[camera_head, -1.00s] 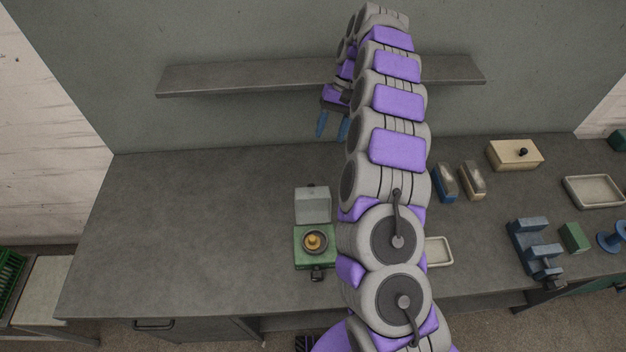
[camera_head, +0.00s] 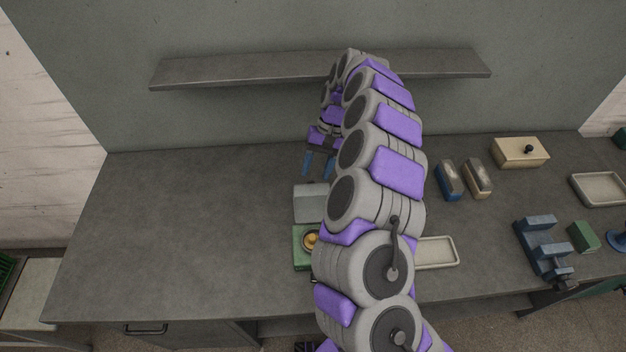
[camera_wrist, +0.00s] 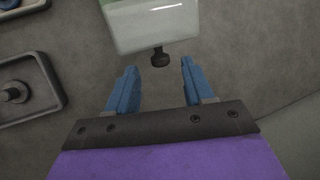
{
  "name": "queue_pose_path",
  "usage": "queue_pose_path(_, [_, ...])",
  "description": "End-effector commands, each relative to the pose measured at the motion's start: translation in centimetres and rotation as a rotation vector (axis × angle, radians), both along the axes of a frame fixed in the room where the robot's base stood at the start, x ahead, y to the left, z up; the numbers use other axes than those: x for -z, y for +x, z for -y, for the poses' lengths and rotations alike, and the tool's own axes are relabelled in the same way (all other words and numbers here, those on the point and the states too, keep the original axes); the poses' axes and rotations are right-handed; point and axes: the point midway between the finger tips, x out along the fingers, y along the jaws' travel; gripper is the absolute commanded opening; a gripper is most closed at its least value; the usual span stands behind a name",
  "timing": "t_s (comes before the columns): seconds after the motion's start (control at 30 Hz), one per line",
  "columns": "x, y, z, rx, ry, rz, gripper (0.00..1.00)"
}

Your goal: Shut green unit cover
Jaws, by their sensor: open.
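The green unit (camera_head: 303,262) stands on the bench with its brass-coloured centre (camera_head: 311,240) partly hidden by my arm. Its pale grey cover (camera_head: 311,204) stands raised at the back of the unit, so it is open. My gripper (camera_head: 319,165) is open and empty, behind the cover with its blue fingers pointing down. In the wrist view the cover (camera_wrist: 152,25) is at the top, and its dark knob (camera_wrist: 159,58) lies just beyond and between the fingertips of my gripper (camera_wrist: 158,72). I cannot see the fingers touching the knob.
A wall shelf (camera_head: 220,72) runs behind my arm. A pale tray (camera_head: 436,252) lies right of the unit. Blue and tan blocks (camera_head: 464,179), a cream box (camera_head: 519,152) and a blue fixture (camera_head: 543,248) stand farther right. The bench's left side is clear.

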Motion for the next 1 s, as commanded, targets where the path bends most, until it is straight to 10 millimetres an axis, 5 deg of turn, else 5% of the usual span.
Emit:
queue_pose_path(0.23, [2.8,-1.1,-1.0,0.001,0.000,-0.001,0.52])
queue_pose_path(0.63, [3.3,-1.3,-1.1,0.001,0.000,0.001,0.52])
queue_pose_path(1.0, [3.3,-1.3,-1.1,0.002,0.000,0.002,0.17])
